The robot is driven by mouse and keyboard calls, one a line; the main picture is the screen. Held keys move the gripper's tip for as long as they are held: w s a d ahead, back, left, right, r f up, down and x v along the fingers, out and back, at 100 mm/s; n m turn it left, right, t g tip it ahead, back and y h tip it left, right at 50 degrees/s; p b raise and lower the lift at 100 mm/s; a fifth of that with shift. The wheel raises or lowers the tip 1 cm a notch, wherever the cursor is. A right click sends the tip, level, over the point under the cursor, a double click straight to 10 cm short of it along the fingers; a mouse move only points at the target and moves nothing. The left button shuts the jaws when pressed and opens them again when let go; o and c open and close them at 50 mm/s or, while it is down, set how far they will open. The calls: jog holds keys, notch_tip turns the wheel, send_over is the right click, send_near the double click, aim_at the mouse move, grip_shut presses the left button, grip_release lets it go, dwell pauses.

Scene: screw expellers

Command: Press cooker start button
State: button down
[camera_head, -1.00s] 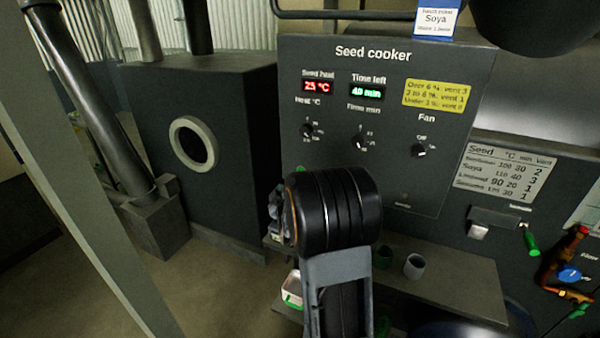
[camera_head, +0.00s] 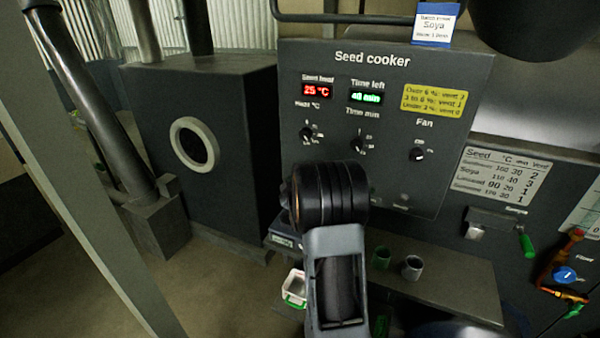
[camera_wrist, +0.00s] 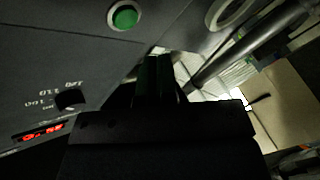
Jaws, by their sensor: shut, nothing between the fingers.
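The seed cooker panel (camera_head: 385,110) faces me in the head view. Its red display reads 25 °C and its green display reads 40 min. A round green button (camera_wrist: 125,17) in a pale ring shows at the top of the wrist view. It is hidden behind my arm in the head view. My gripper (camera_wrist: 155,75) is shut and empty in the wrist view, its dark fingers below and right of the button in the picture. They look apart from the button. In the head view my arm hides the gripper.
The panel has a heat knob (camera_head: 306,133), a time knob (camera_head: 357,144) and a fan knob (camera_head: 417,154). A grey shelf (camera_head: 445,280) below holds small cups (camera_head: 412,267). A seed chart (camera_head: 500,182) hangs to the right. Open floor lies at the lower left.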

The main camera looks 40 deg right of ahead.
jog(key=shift+w+d+b, duration=0.25)
jog(key=shift+w+d, duration=0.05)
jog(key=shift+d, duration=0.3)
jog(key=shift+w+d+b, duration=0.2)
jog(key=shift+w+d, duration=0.1)
jog(key=shift+d, duration=0.25)
jog(key=shift+w+d+b, duration=0.15)
jog(key=shift+d+b, duration=0.05)
jog(key=shift+b, duration=0.15)
dwell(1.2)
jog(key=shift+w+d, duration=0.1)
jog(key=shift+d, duration=0.1)
jog(key=shift+w+d+b, duration=0.25)
jog(key=shift+d+b, duration=0.1)
jog(key=shift+b, duration=0.2)
dwell(0.6)
jog(key=shift+s+a, duration=0.1)
dwell(0.4)
jog(key=shift+s+a+b, duration=0.35)
jog(key=shift+a+b, duration=0.25)
jog(key=shift+b, duration=0.05)
jog(key=shift+s+a+b, duration=0.4)
jog(key=shift+a+b, duration=0.05)
jog(key=shift+a, duration=0.3)
jog(key=shift+s+a+b, duration=0.35)
jog(key=shift+a+b, duration=0.1)
jog(key=shift+a, duration=0.3)
jog(key=shift+s+a+b, duration=0.4)
jog(key=shift+a+b, duration=0.05)
jog(key=shift+a, duration=0.3)
